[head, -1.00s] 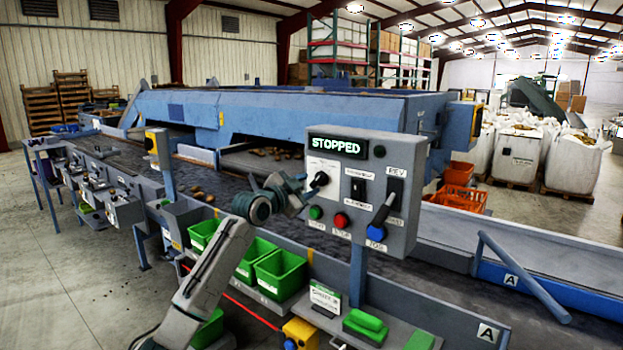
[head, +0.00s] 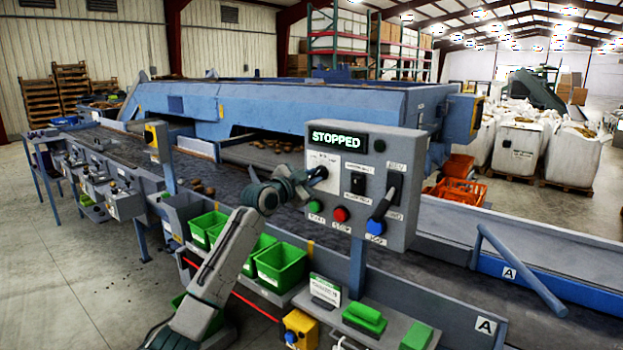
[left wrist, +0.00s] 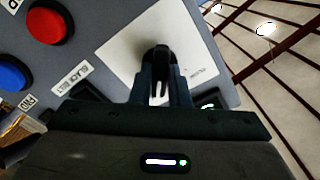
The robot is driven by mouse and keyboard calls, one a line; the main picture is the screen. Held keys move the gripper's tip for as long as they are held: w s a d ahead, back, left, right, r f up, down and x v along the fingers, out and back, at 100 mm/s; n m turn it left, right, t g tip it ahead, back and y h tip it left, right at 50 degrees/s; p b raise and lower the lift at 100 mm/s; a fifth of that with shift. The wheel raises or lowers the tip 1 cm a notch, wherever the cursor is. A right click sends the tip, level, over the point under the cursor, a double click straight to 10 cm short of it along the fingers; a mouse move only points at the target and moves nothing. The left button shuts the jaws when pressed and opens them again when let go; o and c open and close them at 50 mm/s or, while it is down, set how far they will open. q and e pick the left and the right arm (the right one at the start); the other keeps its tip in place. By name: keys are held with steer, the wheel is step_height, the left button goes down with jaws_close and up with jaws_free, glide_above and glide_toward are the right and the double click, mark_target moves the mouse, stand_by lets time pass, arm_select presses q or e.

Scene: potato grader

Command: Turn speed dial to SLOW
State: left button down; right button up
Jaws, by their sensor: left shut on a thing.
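The grey control panel (head: 401,226) stands on a post beside the conveyor, with a lit green STOPPED display (head: 337,141) at its top. My left gripper (head: 318,174) reaches the white dial plate (head: 326,161) at the panel's upper left. In the left wrist view, my left gripper (left wrist: 160,88) is shut on the dark speed dial (left wrist: 158,58), in front of the white plate (left wrist: 120,48). The fingers hide much of the dial, and I cannot read its setting. My right gripper is not in view.
Below the dial are a green button (head: 314,206), a red button (head: 340,214) and a blue knob (head: 376,226). A black switch (head: 358,184) sits right of the dial plate. Green bins (head: 281,264) stand below my left arm.

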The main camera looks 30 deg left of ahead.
arm_select(q)
steer(key=shift+n, duration=0.3)
steer(key=n+p, duration=0.1)
steer(key=n, duration=0.2)
steer(key=n+p, duration=0.1)
steer(key=n, duration=0.3)
steer(key=shift+d, duration=0.1)
steer(key=n+p, duration=0.2)
steer(key=n, duration=0.2)
steer(key=shift+r, duration=0.1)
steer(key=shift+n+p, duration=0.95)
steer(key=shift+n, duration=1.15)
steer(key=c, duration=1.4)
jaws_free()
